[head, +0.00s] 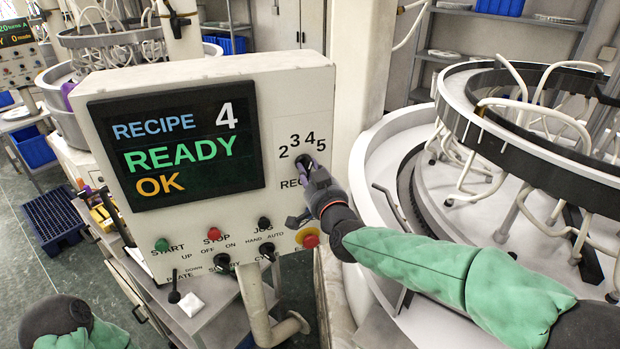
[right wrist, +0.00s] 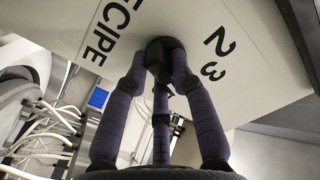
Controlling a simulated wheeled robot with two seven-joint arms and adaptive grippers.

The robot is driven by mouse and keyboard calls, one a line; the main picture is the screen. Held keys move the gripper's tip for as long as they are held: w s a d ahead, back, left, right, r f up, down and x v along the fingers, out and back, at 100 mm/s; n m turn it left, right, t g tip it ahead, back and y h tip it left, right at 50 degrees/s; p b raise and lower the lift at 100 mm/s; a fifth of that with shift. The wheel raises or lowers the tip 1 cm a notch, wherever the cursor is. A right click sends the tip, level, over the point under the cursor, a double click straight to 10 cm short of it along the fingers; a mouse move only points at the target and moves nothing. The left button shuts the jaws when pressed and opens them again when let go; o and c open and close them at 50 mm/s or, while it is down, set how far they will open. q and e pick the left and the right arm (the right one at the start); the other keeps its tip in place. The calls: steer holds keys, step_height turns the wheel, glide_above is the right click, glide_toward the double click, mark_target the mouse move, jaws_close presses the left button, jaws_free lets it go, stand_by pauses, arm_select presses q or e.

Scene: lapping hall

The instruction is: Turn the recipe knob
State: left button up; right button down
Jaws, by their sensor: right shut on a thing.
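The recipe knob (head: 303,160) is a small dark knob on the right of the light control panel (head: 290,100), with the numbers 2, 3, 4 and 5 around it. In the right wrist view the black knob (right wrist: 162,52) sits between the fingers. My right gripper (head: 311,174) is shut on it, and its purple fingers (right wrist: 158,80) reach around the knob. The fingers partly hide the knob, so its pointer is hard to read. The display (head: 180,145) reads RECIPE 4, READY, OK. My left gripper is out of view; only part of my left arm shows at the bottom left.
Below the knob are a red button on a yellow base (head: 308,238), a green START button (head: 162,244), a red STOP button (head: 213,234) and small black switches. A large round lapping machine (head: 400,150) stands close on the right.

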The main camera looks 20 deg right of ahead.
stand_by(0.5)
steer(key=c, duration=1)
jaws_free()
steer(key=shift+c, duration=0.2)
steer(key=shift+s, duration=0.15)
steer(key=s, duration=1.1)
steer(key=shift+s+d, duration=0.35)
steer(key=shift+s, duration=0.05)
